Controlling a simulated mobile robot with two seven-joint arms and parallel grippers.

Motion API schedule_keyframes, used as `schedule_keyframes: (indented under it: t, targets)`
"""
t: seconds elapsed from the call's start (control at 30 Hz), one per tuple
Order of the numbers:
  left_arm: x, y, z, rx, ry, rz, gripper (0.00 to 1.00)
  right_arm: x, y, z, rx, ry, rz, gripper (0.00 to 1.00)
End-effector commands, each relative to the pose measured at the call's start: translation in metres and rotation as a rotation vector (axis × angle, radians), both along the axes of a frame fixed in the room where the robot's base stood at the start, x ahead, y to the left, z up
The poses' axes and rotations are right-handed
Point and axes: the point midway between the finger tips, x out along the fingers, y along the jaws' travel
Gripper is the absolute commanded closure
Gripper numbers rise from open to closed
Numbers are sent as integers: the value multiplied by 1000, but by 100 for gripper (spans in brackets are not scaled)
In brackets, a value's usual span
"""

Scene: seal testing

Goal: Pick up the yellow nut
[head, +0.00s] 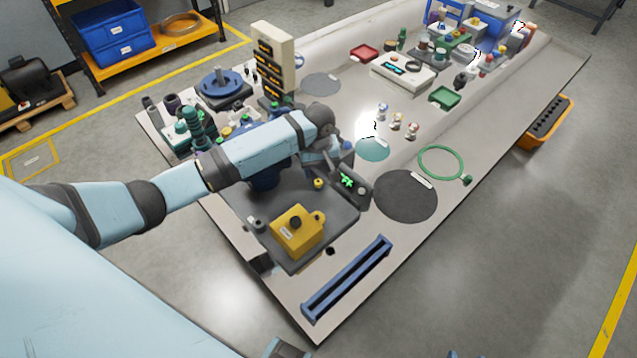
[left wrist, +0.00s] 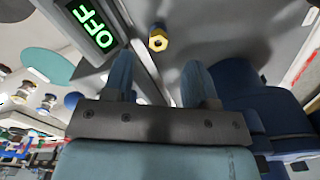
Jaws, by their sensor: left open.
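The yellow nut (left wrist: 158,40) is a small brass-yellow hex piece with a dark hole, standing on a grey surface in the left wrist view. In the head view a small yellow piece (head: 318,183), which looks like the same nut, stands on the dark grey base plate (head: 342,222). My left gripper (left wrist: 160,76) is open and empty, with its two blue fingers apart. The nut shows beyond the fingertips, roughly in line with the gap between them, and apart from them. In the head view my left wrist partly hides the gripper.
A dark display box (left wrist: 98,30) reading OFF stands close beside the nut. A yellow box with a dark knob (head: 297,231) stands at the plate's front. A blue rail (head: 347,280) lies near the table edge.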

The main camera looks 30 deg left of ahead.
Motion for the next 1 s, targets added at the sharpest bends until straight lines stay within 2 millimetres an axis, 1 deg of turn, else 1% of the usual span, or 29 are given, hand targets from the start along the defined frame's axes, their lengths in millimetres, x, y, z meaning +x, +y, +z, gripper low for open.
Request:
schedule_keyframes:
  t: [0.13, 0.3, 0.4, 0.5, 0.67, 0.7, 0.77, 0.8, 0.87, 0.9, 0.93, 1.0]
  targets:
    - [0, 0, -13, 1, 2, 0, 48, 0, -1, -1, -1, 0, -1, 49]
    - [1, 0, -39, 2, 1, 0, 48, 0, -1, -2, -1, 1, -1, 49]
    - [1, 0, -50, 1, 1, 0, 48, 0, -1, -3, -1, 3, -1, 49]
    - [1, 0, -54, 1, -1, 0, 48, -1, -1, -4, 0, 5, -2, 49]
    - [1, -1, -54, 1, -1, -1, 48, -1, 0, -4, -1, 6, -2, 49]
    - [1, -1, -54, 1, -1, -1, 50, -1, 0, -4, 0, 6, -2, 49]
    - [1, -1, -54, 1, -1, -1, 64, -1, 0, -4, 0, 6, -2, 49]
    - [1, -1, -54, 1, -1, -1, 73, -1, 0, -4, 1, 6, -2, 49]
    - [1, -1, -54, 1, -1, -1, 87, -1, 0, -4, 1, 6, -2, 49]
    - [1, -1, -54, 1, -1, 0, 96, -1, 0, -4, 1, 6, -2, 49]
    - [1, -1, -54, 1, -1, 0, 100, -1, 0, -4, 1, 6, -2, 49]
    - [1, -1, -54, 1, -1, 0, 100, -1, 0, -4, 2, 6, -1, 49]
